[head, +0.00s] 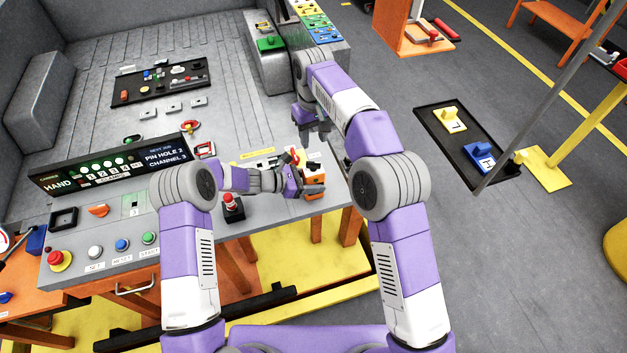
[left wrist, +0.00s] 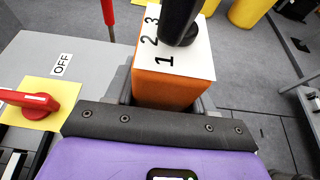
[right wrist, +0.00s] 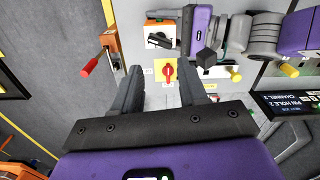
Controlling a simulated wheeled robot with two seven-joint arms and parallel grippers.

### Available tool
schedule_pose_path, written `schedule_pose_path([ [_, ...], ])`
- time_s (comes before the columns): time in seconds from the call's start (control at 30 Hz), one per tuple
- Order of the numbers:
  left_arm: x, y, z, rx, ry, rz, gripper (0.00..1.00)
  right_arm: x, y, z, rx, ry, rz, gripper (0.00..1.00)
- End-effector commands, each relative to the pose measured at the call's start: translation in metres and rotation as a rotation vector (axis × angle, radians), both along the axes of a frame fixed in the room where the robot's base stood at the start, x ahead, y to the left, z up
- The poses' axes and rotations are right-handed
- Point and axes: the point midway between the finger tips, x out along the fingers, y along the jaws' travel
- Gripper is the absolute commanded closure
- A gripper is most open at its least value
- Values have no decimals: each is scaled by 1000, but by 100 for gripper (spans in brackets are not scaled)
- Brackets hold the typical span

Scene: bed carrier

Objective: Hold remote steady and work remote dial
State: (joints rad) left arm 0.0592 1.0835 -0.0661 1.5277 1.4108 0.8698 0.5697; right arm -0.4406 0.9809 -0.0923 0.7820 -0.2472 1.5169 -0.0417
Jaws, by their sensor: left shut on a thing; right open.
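The remote (head: 315,180) is an orange box with a white face at the right end of the grey console. In the left wrist view, the remote (left wrist: 172,88) shows the numbers 1, 2 and 3 beside its black dial (left wrist: 180,20). My left gripper (head: 296,182) is shut on the remote's sides. The remote (right wrist: 157,42) and its dial also show in the right wrist view, beyond my right fingers. My right gripper (head: 314,126) is open and empty, above and behind the remote, apart from it.
A red rotary switch (right wrist: 167,71) on a yellow plate, near an OFF label (left wrist: 61,64), sits beside the remote. A red button on a black box (head: 232,205) stands left of my left gripper. A display panel (head: 115,163) crosses the console.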

Motion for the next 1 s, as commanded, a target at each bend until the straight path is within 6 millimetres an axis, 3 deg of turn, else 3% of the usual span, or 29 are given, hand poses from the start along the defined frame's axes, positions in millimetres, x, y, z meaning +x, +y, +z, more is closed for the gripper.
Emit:
schedule_pose_path([
  [0.47, 0, 0, 0, 0, 0, 0, 88, 2, -6, -7, 18, 12, 17, 62],
  [0.9, 0, 0, 0, 0, 0, 0, 88, 5, -73, -92, 410, 38, 367, 62],
  [1.0, 0, 0, 0, 0, 0, 0, 88, -2, -70, -112, 535, 17, 474, 62],
])
